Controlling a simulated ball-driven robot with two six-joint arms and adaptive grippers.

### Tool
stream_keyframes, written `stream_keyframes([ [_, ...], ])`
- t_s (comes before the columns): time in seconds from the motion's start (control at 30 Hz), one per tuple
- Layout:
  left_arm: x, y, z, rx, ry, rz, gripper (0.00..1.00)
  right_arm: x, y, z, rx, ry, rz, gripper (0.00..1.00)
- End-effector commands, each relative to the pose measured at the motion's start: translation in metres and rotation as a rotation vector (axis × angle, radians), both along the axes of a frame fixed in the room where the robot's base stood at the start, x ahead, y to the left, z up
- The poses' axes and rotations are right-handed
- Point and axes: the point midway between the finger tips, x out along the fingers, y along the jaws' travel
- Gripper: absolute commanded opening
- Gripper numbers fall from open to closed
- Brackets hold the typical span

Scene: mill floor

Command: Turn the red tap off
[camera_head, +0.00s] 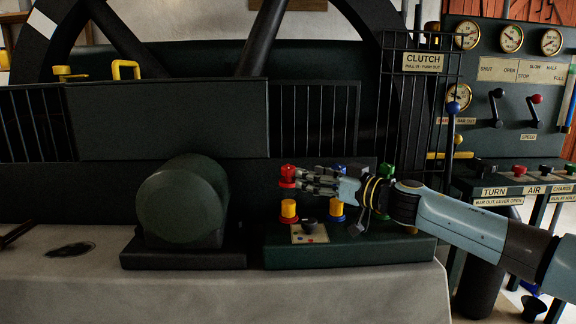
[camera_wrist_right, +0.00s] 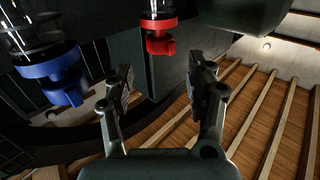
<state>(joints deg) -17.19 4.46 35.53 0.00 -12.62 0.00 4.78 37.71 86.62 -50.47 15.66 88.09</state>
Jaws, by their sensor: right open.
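The red tap (camera_head: 288,174) sits at the top left of a row of coloured taps on a dark green base. In the right wrist view the red tap (camera_wrist_right: 160,44) hangs below a clear glass cup, with its small lever at the lower end. My right gripper (camera_head: 304,179) is beside the red tap, its fingertips pointing left at it. In the wrist view the gripper (camera_wrist_right: 162,80) is open, its fingers spread left and right, with the red tap in line with the gap. Whether a finger touches it, I cannot tell. My left gripper is out of view.
A blue tap (camera_wrist_right: 62,84) is close to the left finger in the wrist view. A green tap (camera_head: 385,171) and yellow-topped fitting (camera_head: 289,210) are near my right arm. A dark cylinder (camera_head: 182,202) stands left; a gauge panel (camera_head: 508,75) is at right.

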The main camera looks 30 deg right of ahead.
Motion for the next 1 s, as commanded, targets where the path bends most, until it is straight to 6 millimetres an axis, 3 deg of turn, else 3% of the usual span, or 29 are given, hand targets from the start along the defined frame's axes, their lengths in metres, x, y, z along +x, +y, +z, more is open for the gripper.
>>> stream_keyframes([
  [0.1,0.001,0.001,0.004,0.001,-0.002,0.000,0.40,0.028,0.007,0.004,0.005,-0.005,-0.003,0.56],
  [0.3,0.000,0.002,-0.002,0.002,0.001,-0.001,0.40,0.062,0.015,-0.001,0.004,-0.002,-0.002,0.56],
  [0.5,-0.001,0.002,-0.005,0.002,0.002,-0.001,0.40,0.078,0.019,0.000,0.000,-0.001,-0.002,0.56],
  [0.77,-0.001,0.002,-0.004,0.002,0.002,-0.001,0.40,0.079,0.019,0.000,0.000,0.000,-0.001,0.56],
  [1.0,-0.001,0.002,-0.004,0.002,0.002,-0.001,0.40,0.079,0.019,0.000,0.000,0.000,-0.002,0.29],
])
